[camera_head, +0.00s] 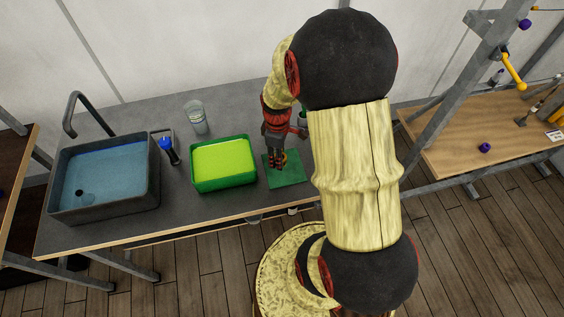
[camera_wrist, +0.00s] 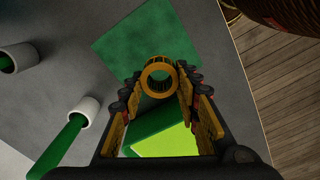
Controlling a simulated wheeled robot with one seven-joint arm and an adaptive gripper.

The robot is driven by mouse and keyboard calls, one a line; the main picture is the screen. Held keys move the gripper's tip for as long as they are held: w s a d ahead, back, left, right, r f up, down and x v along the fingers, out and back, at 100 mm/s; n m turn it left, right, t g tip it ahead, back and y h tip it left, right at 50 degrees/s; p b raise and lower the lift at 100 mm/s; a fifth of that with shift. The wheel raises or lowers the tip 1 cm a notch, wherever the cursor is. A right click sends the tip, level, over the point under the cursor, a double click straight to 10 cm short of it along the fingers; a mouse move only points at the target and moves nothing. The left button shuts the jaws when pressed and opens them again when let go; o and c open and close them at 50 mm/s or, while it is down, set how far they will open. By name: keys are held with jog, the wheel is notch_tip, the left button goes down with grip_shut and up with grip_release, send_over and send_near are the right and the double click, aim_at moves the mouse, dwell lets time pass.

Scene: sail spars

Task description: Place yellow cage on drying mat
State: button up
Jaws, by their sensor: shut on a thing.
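The yellow cage (camera_wrist: 158,62) is a small open ring between my fingertips in the wrist view. My gripper (camera_wrist: 160,84) is shut on it. In the head view my gripper (camera_head: 275,164) points down over the flat green drying mat (camera_head: 291,178), and the cage is mostly hidden by the fingers. The mat also shows in the wrist view (camera_wrist: 135,42), beyond the cage. I cannot tell whether the cage touches the mat.
A green tray (camera_head: 225,184) of yellow-green liquid stands left of the mat. Further left are a blue-handled tool (camera_head: 169,152), a clear glass (camera_head: 196,117) and a water-filled sink (camera_head: 153,182). White holders with green handles (camera_wrist: 86,108) stand near my gripper.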

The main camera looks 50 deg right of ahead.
jog(key=shift+w+d+f, duration=0.1)
jog(key=shift+d+f, duration=0.85)
jog(key=shift+f, duration=0.2)
jog(key=shift+w+d+f+b, duration=0.15)
jog(key=shift+f+b, duration=0.2)
jog(key=shift+f, duration=1.3)
jog(key=shift+f, duration=0.1)
jog(key=o, duration=1.2)
jog(key=shift+c, duration=0.2)
